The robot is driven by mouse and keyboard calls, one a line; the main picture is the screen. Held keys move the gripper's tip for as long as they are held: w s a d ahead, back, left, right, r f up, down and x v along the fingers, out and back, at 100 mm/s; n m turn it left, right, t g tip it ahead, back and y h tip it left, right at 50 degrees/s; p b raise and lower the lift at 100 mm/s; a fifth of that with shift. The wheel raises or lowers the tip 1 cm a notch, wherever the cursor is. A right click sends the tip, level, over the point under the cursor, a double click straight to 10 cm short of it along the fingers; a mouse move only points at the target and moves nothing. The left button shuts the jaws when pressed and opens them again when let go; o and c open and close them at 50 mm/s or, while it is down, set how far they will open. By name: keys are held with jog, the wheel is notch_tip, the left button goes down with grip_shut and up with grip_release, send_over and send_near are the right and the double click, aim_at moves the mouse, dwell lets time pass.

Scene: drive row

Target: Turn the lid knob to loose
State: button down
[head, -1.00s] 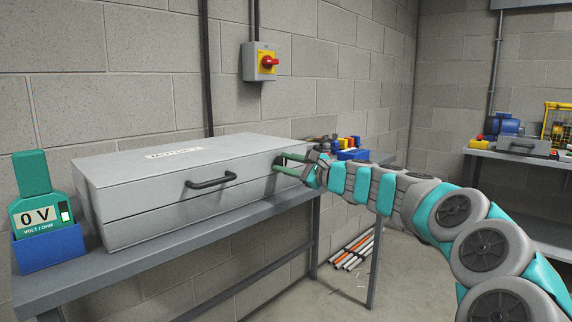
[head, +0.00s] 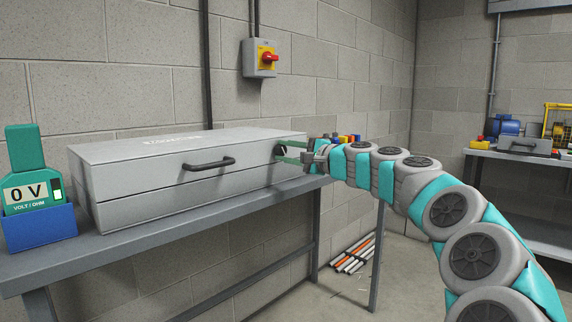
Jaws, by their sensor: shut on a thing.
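A long grey metal box (head: 190,187) with a closed lid lies on the bench, with a black handle (head: 209,164) on its front. The dark lid knob (head: 280,150) is on the box's right end, small and partly covered by the fingers. My gripper (head: 284,153) reaches in from the right, its teal fingers shut on the knob. The knob's mark or turn angle is too small to read.
A teal volt/ohm meter (head: 24,172) reading 0 V stands in a blue holder (head: 40,227) at the left. A red and yellow switch (head: 260,58) is on the wall. Coloured items (head: 347,138) stand behind my arm. Rods (head: 353,252) lie on the floor.

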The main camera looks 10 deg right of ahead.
jog(key=n+b, duration=0.6)
jog(key=shift+f+n+b, duration=0.25)
jog(key=shift+n+b, duration=0.05)
jog(key=shift+b, duration=0.1)
jog(key=shift+a+n+b, duration=0.1)
jog(key=shift+n+b, duration=0.7)
jog(key=shift+r+n+b, duration=0.2)
jog(key=shift+n+b, duration=0.9)
jog(key=shift+n, duration=0.3)
jog(key=c, duration=0.5)
grip_release()
jog(key=shift+r, duration=0.1)
jog(key=shift+c, duration=0.2)
